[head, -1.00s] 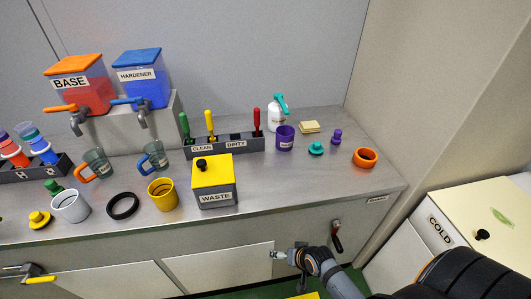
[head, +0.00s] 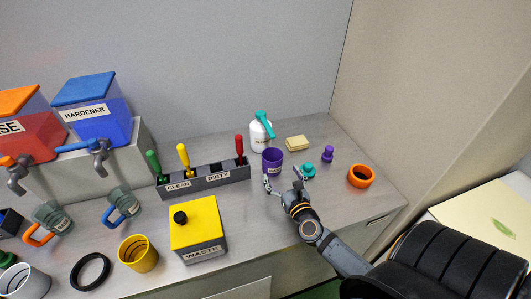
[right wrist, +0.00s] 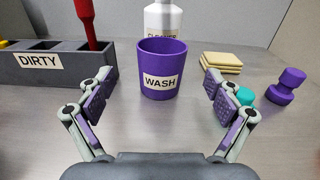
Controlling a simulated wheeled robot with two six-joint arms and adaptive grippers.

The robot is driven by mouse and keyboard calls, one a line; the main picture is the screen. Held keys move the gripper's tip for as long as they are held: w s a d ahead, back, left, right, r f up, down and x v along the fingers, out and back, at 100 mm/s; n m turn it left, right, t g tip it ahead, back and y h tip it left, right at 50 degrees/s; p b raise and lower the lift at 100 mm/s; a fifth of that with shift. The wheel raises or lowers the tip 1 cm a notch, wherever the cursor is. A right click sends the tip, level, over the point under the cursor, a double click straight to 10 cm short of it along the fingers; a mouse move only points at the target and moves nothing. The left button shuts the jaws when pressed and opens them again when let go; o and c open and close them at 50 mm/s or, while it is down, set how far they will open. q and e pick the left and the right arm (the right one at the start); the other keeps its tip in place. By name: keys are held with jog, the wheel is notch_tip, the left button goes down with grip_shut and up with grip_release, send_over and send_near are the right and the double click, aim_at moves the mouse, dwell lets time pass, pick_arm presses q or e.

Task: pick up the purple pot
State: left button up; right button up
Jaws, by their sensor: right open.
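The purple pot (head: 272,161), labelled WASH, stands upright on the grey counter, in front of the white cleaner bottle. In the right wrist view the pot (right wrist: 162,72) is centred ahead, between the lines of the two fingers. My right gripper (head: 283,183) is open and empty, just in front of the pot. In the right wrist view its fingers (right wrist: 160,105) are spread wide on either side, and the pot appears just beyond their tips. No contact with the pot shows. My left gripper is not in view.
The clean/dirty rack (head: 205,181) with its coloured-handled tools is left of the pot. The cleaner bottle (head: 261,136) stands close behind it. The waste box (head: 198,230) is front left.

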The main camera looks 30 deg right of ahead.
aim_at(272, 155)
jog(key=shift+d+m+h, duration=0.3)
jog(key=shift+d, duration=0.05)
jog(key=shift+w+r, duration=0.3)
jog(key=shift+r, duration=0.3)
jog(key=x, duration=0.2)
jog(key=shift+w+f+p, duration=0.1)
jog(key=shift+w+p, duration=0.25)
jog(key=x, duration=0.2)
jog(key=shift+w+f, duration=0.15)
jog(key=shift+w, duration=0.2)
jog(key=x, duration=0.3)
jog(key=shift+w+f, duration=0.3)
jog(key=shift+w, duration=0.1)
jog(key=shift+r, duration=0.15)
jog(key=shift+c, duration=0.5)
jog(key=c, duration=1.2)
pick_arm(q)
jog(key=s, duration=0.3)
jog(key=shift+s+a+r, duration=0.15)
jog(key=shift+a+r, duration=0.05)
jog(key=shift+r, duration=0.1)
pick_arm(e)
jog(key=shift+o, duration=0.2)
